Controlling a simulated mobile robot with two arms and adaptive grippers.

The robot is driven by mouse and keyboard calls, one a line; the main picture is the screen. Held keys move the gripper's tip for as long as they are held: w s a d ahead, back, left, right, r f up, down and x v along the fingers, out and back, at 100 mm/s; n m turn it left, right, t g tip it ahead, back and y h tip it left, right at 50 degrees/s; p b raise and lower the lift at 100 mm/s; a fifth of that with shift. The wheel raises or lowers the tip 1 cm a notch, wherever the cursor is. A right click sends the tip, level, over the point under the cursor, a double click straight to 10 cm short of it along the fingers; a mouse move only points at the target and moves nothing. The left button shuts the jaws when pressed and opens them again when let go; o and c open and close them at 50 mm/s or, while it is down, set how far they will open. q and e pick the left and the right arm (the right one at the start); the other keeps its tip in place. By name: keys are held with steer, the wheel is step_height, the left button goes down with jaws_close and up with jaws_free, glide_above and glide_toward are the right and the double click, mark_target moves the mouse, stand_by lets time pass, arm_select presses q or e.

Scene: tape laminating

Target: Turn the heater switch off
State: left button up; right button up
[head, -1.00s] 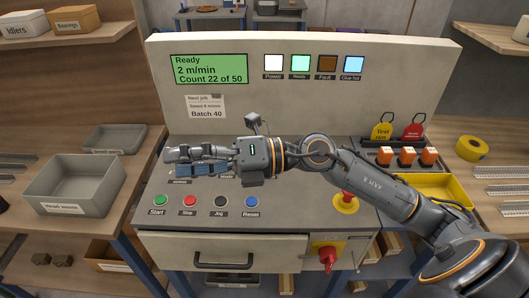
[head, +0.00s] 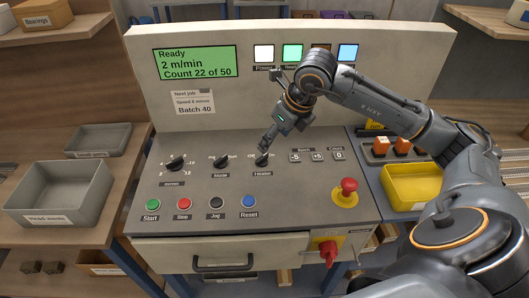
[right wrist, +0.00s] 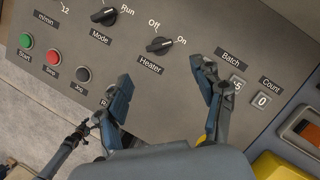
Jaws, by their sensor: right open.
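The heater switch (head: 262,159) is a black rotary knob on the sloped grey panel, labelled Heater. In the right wrist view the same knob (right wrist: 159,45) has Off at its upper left and On at its right, and its long grip lies toward On. My right gripper (head: 267,147) is above the knob in the head view, its fingers pointing down and partly covering the labels. In the right wrist view its two fingers (right wrist: 160,72) are apart, with nothing between them, and the knob shows just beyond the tips. I cannot tell whether they touch it.
The Mode knob (head: 221,160) and the speed knob (head: 176,163) sit left of the heater knob. Batch and count buttons (head: 317,156) are close on its right. A red emergency stop (head: 348,187) and coloured buttons (head: 248,201) lie nearer the front. The display (head: 196,61) reads Ready.

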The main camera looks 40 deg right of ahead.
mark_target(263, 157)
steer(key=p+x, duration=0.1)
steer(key=x, duration=0.8)
steer(key=shift+w+f, duration=0.15)
steer(key=c, duration=1.2)
